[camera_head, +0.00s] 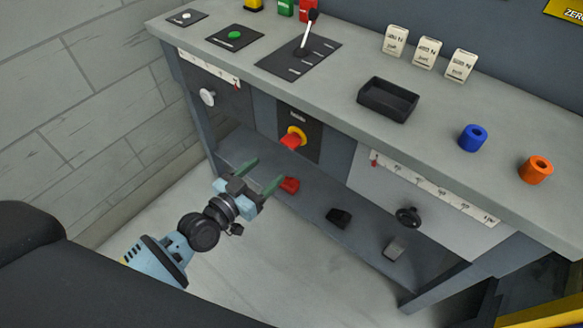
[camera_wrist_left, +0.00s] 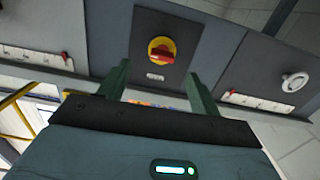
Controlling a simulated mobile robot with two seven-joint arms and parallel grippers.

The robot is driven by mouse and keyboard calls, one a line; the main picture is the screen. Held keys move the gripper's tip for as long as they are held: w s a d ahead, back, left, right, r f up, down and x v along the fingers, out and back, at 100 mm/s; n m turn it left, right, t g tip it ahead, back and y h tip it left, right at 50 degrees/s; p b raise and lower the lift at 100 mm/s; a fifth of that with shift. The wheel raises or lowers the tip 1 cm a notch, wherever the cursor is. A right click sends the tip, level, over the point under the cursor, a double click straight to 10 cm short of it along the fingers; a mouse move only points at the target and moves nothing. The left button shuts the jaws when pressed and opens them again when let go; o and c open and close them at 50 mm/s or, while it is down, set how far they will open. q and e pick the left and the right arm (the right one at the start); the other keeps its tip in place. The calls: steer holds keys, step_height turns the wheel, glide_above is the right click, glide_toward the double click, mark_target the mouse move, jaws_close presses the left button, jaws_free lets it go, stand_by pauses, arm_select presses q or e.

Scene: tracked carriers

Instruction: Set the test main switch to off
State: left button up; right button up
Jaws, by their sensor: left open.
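The main switch is a red rotary handle on a yellow ring (camera_head: 293,138), set in a dark panel on the front of the bench. It also shows in the left wrist view (camera_wrist_left: 162,51), where the handle lies roughly level across the ring. A small label plate sits beside the ring; its text is too small to read. My left gripper (camera_head: 262,175) is open and empty, below and in front of the switch, apart from it. In the left wrist view its two green fingers (camera_wrist_left: 157,72) stand either side of the switch's position. My right gripper is not in view.
A scale with a white knob (camera_head: 208,97) and one with a black knob (camera_head: 409,216) flank the panel. The benchtop (camera_head: 330,98) overhangs above, bearing a lever (camera_head: 306,36), a black tray (camera_head: 388,99) and blue and orange cylinders. A lower shelf holds red (camera_head: 290,185), black and grey blocks.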

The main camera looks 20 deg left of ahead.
mark_target(286, 145)
arm_select(q)
steer(key=shift+t, duration=0.4)
steer(key=x, duration=0.2)
steer(key=b+x, duration=0.1)
steer(key=x, duration=0.2)
steer(key=r+x, duration=0.1)
steer(key=x, duration=0.2)
steer(key=shift+w+a, duration=0.2)
steer(key=shift+a, duration=0.1)
steer(key=shift+w+d+r, duration=0.1)
steer(key=shift+w+d, duration=0.15)
steer(key=shift+w, duration=0.3)
steer(key=shift+c, duration=0.4)
steer(key=c, duration=0.9)
